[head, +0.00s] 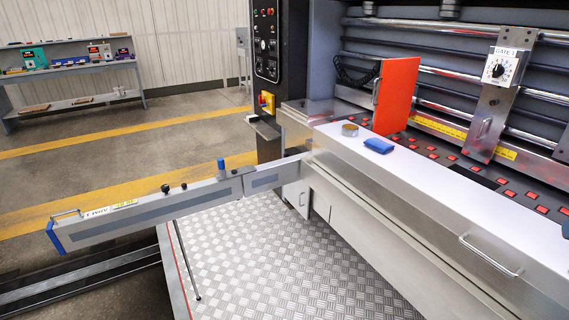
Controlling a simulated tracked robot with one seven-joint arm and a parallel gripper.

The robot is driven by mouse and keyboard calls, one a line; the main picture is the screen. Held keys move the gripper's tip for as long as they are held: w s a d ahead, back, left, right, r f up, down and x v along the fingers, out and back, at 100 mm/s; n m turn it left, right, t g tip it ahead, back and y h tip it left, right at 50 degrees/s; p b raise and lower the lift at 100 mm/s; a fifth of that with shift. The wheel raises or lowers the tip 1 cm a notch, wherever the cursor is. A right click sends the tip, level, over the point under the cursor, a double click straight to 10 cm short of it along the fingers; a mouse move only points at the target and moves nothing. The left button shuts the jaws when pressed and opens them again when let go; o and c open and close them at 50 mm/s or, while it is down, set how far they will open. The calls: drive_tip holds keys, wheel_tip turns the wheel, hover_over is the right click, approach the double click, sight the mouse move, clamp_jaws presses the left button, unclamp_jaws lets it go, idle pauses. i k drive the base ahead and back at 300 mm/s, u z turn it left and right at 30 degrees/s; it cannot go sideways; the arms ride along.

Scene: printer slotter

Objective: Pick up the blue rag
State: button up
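The blue rag (379,146) is a small folded blue piece lying flat on the light metal top of the machine's long front ledge (450,190). A round brownish tin or tape roll (350,129) sits just behind and left of it, apart from it. My gripper does not show in the head view, so its distance from the rag cannot be told.
An orange-red panel (396,95) stands upright behind the rag. A grey hinged bar (150,205) sticks out left over the checkered metal platform (270,265). A dial marked "GATE 1" (497,68) is at right. A workbench (70,75) stands far left.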

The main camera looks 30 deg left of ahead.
sight(378, 145)
drive_tip(key=u, duration=0.6)
drive_tip(key=i, duration=1.35)
drive_tip(key=z, duration=0.25)
